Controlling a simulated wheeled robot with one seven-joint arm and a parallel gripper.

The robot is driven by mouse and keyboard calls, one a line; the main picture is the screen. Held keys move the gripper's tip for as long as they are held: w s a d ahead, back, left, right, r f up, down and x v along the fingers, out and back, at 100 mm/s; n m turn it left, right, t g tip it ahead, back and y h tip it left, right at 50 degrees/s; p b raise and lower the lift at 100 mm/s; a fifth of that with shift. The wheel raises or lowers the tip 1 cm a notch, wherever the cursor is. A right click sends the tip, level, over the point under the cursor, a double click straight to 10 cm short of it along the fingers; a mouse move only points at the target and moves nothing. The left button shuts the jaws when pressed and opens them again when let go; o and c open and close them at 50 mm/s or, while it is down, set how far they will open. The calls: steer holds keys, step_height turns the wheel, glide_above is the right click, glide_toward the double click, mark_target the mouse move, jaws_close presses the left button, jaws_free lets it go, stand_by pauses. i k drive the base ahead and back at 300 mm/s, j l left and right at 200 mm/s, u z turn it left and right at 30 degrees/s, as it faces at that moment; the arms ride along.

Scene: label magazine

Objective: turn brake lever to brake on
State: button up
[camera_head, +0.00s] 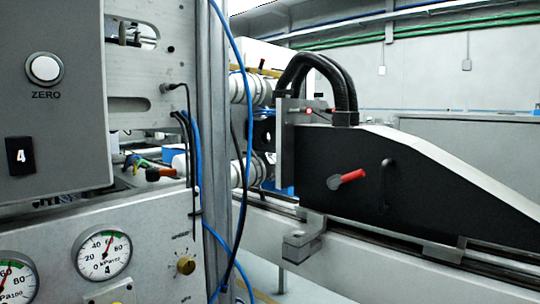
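A lever with a red grip (348,179) sits on the black side panel of the machine at the right in the head view. It looks like the brake lever. Its grip slants up to the right from a pale end at the lower left. No brake on or brake off marking is readable beside it. My gripper is not in view, and nothing is seen touching either handle.
The black-sided housing (305,165) rides on a long rail (380,250), with a black grab handle (386,185) beside the lever. A grey upright post (213,130) and blue cables (240,60) stand left of it. Pressure gauges (103,254) fill the lower left.

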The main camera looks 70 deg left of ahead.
mark_target(334, 182)
steer(key=u, duration=2.35)
